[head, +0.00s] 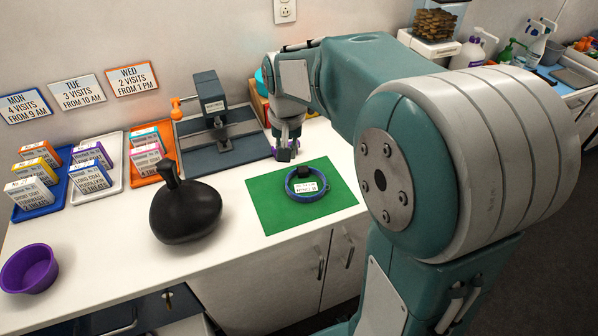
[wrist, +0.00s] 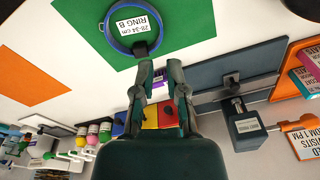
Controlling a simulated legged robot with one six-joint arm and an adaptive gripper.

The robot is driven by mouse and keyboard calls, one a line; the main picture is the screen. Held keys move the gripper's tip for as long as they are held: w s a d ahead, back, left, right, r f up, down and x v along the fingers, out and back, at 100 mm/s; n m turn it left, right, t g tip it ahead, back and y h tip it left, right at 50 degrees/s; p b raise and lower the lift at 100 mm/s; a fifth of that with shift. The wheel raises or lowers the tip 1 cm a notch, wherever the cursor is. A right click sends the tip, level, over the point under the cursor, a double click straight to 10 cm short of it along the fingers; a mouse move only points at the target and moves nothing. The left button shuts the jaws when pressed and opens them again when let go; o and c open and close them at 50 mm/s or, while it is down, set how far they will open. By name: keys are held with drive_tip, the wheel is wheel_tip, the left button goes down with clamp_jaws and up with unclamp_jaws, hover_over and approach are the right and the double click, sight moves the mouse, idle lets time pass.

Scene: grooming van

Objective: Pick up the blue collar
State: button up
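The blue collar (head: 291,192) is a ring with a black block on its far side and a white label. It lies flat on the green mat (head: 265,218). The wrist view shows the collar (wrist: 109,38) at the top, its label reading "28-34 cm RING B". My gripper (head: 286,154) hangs just behind and left of the collar in the head view, apart from it.
A black rounded object with a neck (head: 186,213) stands left of the mat. A grey clamp-like stand (head: 213,115) is behind it. Trays of small boxes, including a blue tray (head: 28,212), fill the left back. A purple bowl (head: 30,268) sits front left. The counter front is mostly clear.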

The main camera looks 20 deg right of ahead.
drive_tip(key=m+g, duration=0.1)
approach(286, 182)
wheel_tip(286, 182, down, 10)
drive_tip(key=shift+w+d, duration=0.1)
clamp_jaws()
